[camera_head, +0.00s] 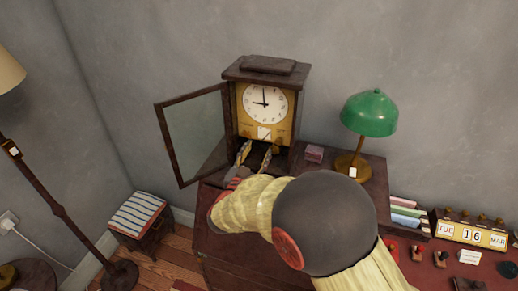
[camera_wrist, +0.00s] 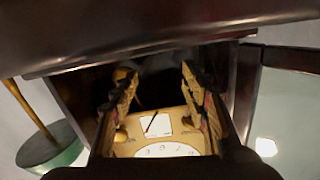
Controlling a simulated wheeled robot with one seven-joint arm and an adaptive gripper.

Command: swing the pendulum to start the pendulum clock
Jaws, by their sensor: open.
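The pendulum clock (camera_head: 267,75) stands on the desk with its white dial (camera_head: 265,104) and brass front facing out. Its glass door (camera_head: 194,135) hangs open to the left. My gripper (camera_head: 256,150) is open, its two fingers reaching into the lower case below the dial. In the wrist view, my gripper (camera_wrist: 158,72) points into the dark case, and the dial (camera_wrist: 160,150) shows upside down at the bottom. A small gold rounded part (camera_wrist: 122,74) shows beside the left finger; I cannot tell whether it is the pendulum. Nothing is visibly gripped.
A green lamp (camera_head: 369,113) and a small pink block (camera_head: 314,154) stand on the desk right of the clock. Books (camera_head: 405,212) and a date block (camera_head: 470,234) are farther right. A striped stool (camera_head: 138,214) and a floor lamp (camera_head: 50,200) stand at left.

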